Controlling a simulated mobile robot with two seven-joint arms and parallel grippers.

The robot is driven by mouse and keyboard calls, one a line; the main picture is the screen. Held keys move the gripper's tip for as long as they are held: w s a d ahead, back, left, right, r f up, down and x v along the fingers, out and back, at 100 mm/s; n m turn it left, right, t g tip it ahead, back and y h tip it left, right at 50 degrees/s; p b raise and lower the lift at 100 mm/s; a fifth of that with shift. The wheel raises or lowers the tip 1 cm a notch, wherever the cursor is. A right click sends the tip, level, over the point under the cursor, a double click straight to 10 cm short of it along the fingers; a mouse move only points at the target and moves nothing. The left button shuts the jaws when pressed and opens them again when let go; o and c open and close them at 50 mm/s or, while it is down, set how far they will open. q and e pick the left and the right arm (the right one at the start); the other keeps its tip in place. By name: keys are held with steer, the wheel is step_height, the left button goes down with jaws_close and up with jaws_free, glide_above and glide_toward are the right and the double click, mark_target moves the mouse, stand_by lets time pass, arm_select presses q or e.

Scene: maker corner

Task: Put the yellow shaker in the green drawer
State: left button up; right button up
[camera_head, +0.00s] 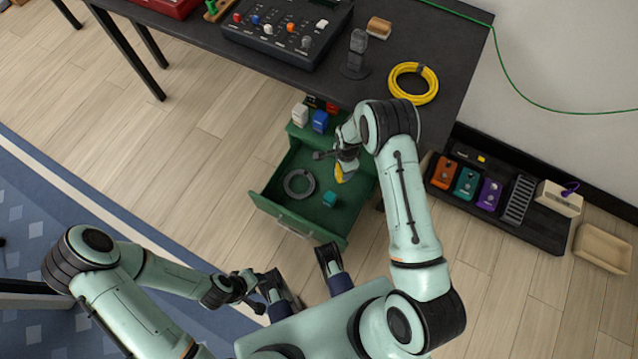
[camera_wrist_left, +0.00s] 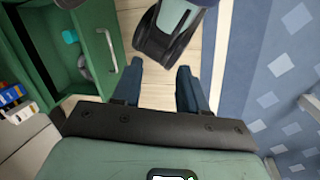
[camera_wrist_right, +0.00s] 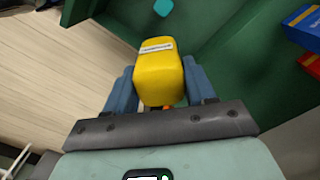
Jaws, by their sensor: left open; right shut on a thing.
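The yellow shaker (camera_wrist_right: 160,78) is between the fingers of my right gripper (camera_wrist_right: 160,88), which is shut on it. In the head view the shaker (camera_head: 343,171) shows as a small yellow patch, partly hidden by my right gripper (camera_head: 346,160). It is over the inside of the open green drawer (camera_head: 268,192); I cannot tell whether it touches the drawer floor. The drawer holds a grey coiled cable (camera_head: 299,183) and a small teal block (camera_head: 329,199). My left gripper (camera_wrist_left: 158,88) is open and empty, outside the drawer front, which shows at the left of the left wrist view.
A black table (camera_head: 200,30) with a mixer (camera_head: 290,35) and a yellow cable coil (camera_head: 413,83) stands above the drawer. A white box (camera_head: 299,115) and a blue box (camera_head: 320,121) stand behind the drawer. A pedal board (camera_head: 500,205) lies on the floor at right.

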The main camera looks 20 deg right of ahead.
steer(key=d+f+m+b, duration=0.1)
steer(key=f+m+b, duration=0.2)
steer(key=f, duration=0.6)
steer(key=d+f+m+b, duration=0.2)
steer(key=f+m+b, duration=0.1)
steer(key=f, duration=0.7)
steer(key=d+f+m+b, duration=0.2)
steer(key=f+m+b, duration=0.1)
steer(key=f, duration=0.7)
steer(key=shift+w+m+b, duration=0.1)
steer(key=shift+m+b, duration=0.2)
steer(key=shift+b, duration=0.4)
arm_select(q)
steer(key=w+a+f+t, duration=0.1)
steer(key=w+a+f, duration=0.1)
steer(key=f, duration=0.4)
steer(key=w+a+f+n+y, duration=0.1)
steer(key=w+a+f, duration=0.1)
steer(key=f, duration=0.5)
steer(key=shift+w+a+f+t, duration=0.25)
steer(key=shift+w+a+t, duration=0.15)
steer(key=shift+w, duration=0.4)
arm_select(e)
steer(key=shift+f, duration=0.1)
arm_select(q)
steer(key=shift+s+f+y, duration=0.1)
steer(key=shift+f+y, duration=0.05)
steer(key=shift+y, duration=0.15)
arm_select(e)
steer(key=shift+f, duration=0.1)
